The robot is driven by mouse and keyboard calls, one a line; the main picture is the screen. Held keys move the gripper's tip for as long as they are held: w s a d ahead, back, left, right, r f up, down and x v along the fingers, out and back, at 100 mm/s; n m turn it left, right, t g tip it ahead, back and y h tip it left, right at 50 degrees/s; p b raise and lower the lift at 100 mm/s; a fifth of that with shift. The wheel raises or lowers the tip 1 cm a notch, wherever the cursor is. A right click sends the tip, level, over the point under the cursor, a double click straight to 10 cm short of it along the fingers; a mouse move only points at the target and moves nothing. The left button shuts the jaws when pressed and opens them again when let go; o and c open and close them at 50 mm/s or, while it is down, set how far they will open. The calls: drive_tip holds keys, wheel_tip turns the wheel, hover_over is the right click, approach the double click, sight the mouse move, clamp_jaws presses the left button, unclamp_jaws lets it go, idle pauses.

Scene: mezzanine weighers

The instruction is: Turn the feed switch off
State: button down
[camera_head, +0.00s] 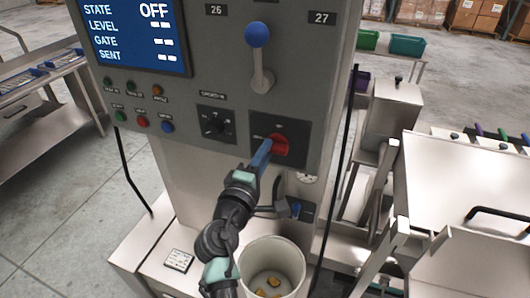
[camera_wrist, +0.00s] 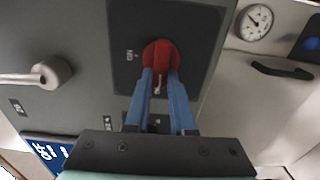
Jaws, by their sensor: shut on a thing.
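The feed switch is a red rotary knob (camera_head: 276,145) on a dark square plate, low on the grey control panel (camera_head: 205,65). The knob also shows in the wrist view (camera_wrist: 161,55), with a small white mark on it. My gripper (camera_head: 267,150) reaches it from below; its two blue fingers (camera_wrist: 160,88) are closed on either side of the red knob. The inner part of the knob is partly hidden between the fingertips. The screen (camera_head: 135,35) at the upper left reads STATE OFF, with dashes beside LEVEL, GATE and SENT.
A lever with a blue ball (camera_head: 257,35) stands above the knob. A black selector (camera_head: 215,123) and several coloured buttons sit to its left. A white bucket (camera_head: 272,268) with a few yellowish pieces stands below. Steel equipment (camera_head: 465,185) fills the right side.

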drive_tip(key=c, duration=0.8)
unclamp_jaws()
drive_tip(key=shift+o, duration=0.2)
drive_tip(key=b+v, duration=0.3)
drive_tip(key=v, duration=1)
